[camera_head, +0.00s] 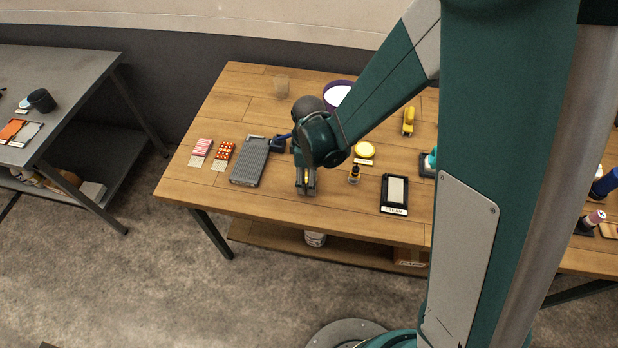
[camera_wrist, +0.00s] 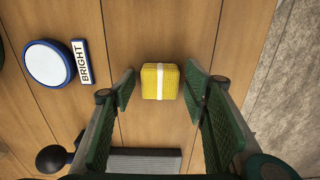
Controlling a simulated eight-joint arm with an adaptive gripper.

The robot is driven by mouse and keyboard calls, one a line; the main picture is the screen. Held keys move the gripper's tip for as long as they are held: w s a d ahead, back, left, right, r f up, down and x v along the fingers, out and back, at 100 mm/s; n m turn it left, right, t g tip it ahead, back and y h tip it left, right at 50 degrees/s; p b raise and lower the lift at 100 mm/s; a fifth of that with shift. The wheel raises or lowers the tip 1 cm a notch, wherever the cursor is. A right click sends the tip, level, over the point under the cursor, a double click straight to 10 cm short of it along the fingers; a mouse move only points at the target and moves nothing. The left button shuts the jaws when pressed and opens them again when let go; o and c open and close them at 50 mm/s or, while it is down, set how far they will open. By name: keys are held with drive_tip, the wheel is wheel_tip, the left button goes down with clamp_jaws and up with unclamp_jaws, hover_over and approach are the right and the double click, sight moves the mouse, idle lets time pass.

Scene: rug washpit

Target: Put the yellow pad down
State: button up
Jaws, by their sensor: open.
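The yellow pad (camera_wrist: 160,71), a small block with a white band across it, shows between my fingers in the wrist view. It appears to lie on the wooden table (camera_wrist: 135,25). My gripper (camera_wrist: 160,92) is open, with one finger on each side and a gap visible between each finger and the pad. In the head view my gripper (camera_head: 306,187) points down near the table's front edge, and the pad is mostly hidden by the fingers there.
A grey ribbed board (camera_head: 250,162) lies left of my gripper. A white disc with a blue rim (camera_wrist: 48,63) lies beside a BRIGHT label (camera_wrist: 82,62).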

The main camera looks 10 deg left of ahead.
drive_tip(key=shift+r, duration=0.15)
wheel_tip(320, 180, up, 12)
drive_tip(key=p, duration=0.1)
idle(0.7)
idle(0.6)
drive_tip(key=shift+d+r, duration=0.1)
drive_tip(key=s+d+r+m+t+y, duration=0.1)
drive_tip(key=s+d+r+m+t, duration=0.15)
drive_tip(key=d+r+m, duration=0.95)
drive_tip(key=s+d+r+m+t, duration=0.2)
drive_tip(key=s+d+r+m, duration=0.1)
drive_tip(key=d, duration=0.7)
drive_tip(key=s+d+r+m+t+h, duration=0.1)
drive_tip(key=s+d+r, duration=0.4)
drive_tip(key=d, duration=0.6)
drive_tip(key=shift+s+d+m+t, duration=0.15)
drive_tip(key=shift+s+m+t, duration=0.2)
drive_tip(key=shift+m+t, duration=0.6)
